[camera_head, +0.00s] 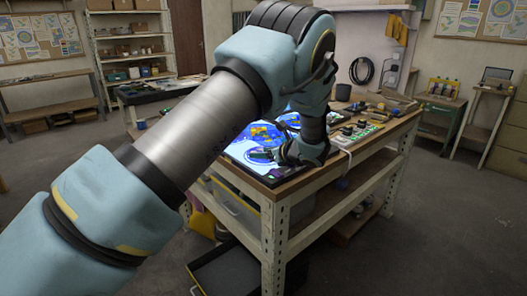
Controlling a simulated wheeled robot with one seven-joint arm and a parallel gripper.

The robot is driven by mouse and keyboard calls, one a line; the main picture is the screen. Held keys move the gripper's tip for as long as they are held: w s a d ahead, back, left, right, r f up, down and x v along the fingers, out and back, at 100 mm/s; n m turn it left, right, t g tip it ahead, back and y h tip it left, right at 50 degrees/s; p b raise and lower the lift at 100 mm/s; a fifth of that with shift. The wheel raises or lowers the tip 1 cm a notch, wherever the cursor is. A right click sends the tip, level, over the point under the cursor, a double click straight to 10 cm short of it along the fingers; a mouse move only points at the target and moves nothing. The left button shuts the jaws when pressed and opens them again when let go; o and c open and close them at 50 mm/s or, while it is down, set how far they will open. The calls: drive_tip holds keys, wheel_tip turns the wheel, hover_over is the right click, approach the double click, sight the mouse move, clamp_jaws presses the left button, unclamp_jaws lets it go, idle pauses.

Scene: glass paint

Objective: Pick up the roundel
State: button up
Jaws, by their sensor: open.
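A lit panel (238,150) lies on the workbench top, glowing white and blue. A round blue and yellow glass piece (262,132), which looks like a roundel, lies on it. A second round blue piece (291,118) shows partly behind my arm. I cannot tell which is the task's roundel. My gripper (268,156) is low over the front part of the panel, just in front of the first round piece. It is open. My arm hides part of the panel, and the fingertips are too small to tell whether they touch anything.
The wooden workbench (290,178) has a near corner just below my gripper. Small tools and jars (362,130) crowd its top to the right. An open dark drawer (228,272) sits low in front. The floor at right is clear.

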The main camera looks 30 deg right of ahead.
drive_tip(key=shift+p+x, duration=0.55)
drive_tip(key=shift+x, duration=1.1)
clamp_jaws()
